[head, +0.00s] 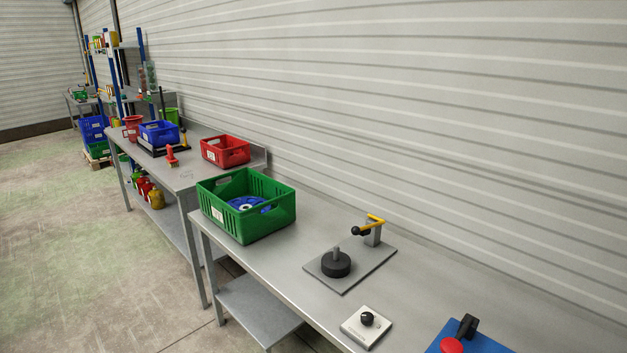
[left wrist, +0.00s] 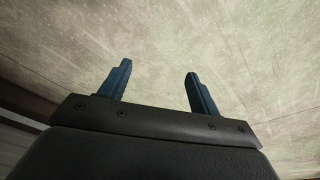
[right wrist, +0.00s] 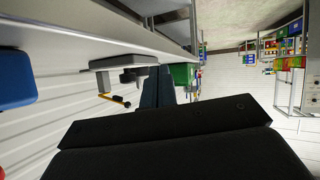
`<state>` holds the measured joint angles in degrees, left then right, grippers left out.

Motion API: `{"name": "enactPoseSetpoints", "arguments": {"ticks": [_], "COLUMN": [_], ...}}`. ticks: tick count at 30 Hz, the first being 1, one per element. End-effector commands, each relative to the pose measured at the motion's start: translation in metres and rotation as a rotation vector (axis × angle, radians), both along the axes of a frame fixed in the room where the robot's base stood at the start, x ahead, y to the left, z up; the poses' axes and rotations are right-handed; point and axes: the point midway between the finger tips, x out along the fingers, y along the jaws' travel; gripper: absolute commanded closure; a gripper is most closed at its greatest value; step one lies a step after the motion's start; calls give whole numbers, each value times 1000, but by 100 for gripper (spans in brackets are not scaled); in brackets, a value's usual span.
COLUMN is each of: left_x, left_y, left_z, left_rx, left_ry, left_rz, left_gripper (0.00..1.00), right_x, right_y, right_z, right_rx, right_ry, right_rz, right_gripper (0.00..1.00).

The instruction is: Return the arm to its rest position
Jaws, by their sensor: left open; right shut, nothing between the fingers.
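My left gripper (left wrist: 155,85) shows in the left wrist view with its two blue fingers apart and nothing between them; only the floor is behind it. My right gripper (right wrist: 157,88) shows in the right wrist view with its blue fingers together and nothing held. Neither arm shows in the head view. On the bench, a grey plate (head: 355,275) carries a black round spool base (head: 336,264) and a post with a yellow lever (head: 376,220). A green crate (head: 262,222) holds a blue round item (head: 245,204).
A white box with a black knob (head: 366,326) and a blue box with a red button (head: 453,345) stand at the bench's near end. A second bench at left bears a red crate (head: 226,150) and a blue crate (head: 160,133). Open floor (head: 60,220) lies left.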

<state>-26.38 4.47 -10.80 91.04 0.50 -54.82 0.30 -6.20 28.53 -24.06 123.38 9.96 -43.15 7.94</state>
Motion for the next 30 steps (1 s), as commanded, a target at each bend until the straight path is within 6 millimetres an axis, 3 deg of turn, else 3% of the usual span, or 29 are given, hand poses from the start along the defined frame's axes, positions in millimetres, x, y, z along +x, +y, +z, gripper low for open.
{"name": "enactPoseSetpoints", "arguments": {"ticks": [1,3,8,15,18,22,25,30], "left_x": [4,7,13,12,10,8,7,6], "left_y": [-3,-6,-12,-17,-18,-18,-18,-18], "left_z": [8,24,62,120,141,159,166,168], "left_rx": [-4,-7,-15,-27,-31,-33,-35,-35], "left_ry": [-1,2,11,25,31,35,37,37], "left_rz": [2,3,5,7,9,9,9,9], "left_gripper": [37,37,37,37,37,37,37,37], "right_x": [-15,-35,-91,-197,-238,-274,-288,-291], "right_y": [0,-2,-7,-12,-13,-14,-14,-14], "right_z": [-31,-64,-137,-231,-256,-275,-280,-281], "right_rx": [-6,-25,-65,-121,-138,-153,-158,-159], "right_ry": [63,148,353,683,799,899,936,945], "right_rz": [-30,-69,-150,-250,-277,-298,-305,-306], "right_gripper": [100,100,100,100,100,100,100,100]}}
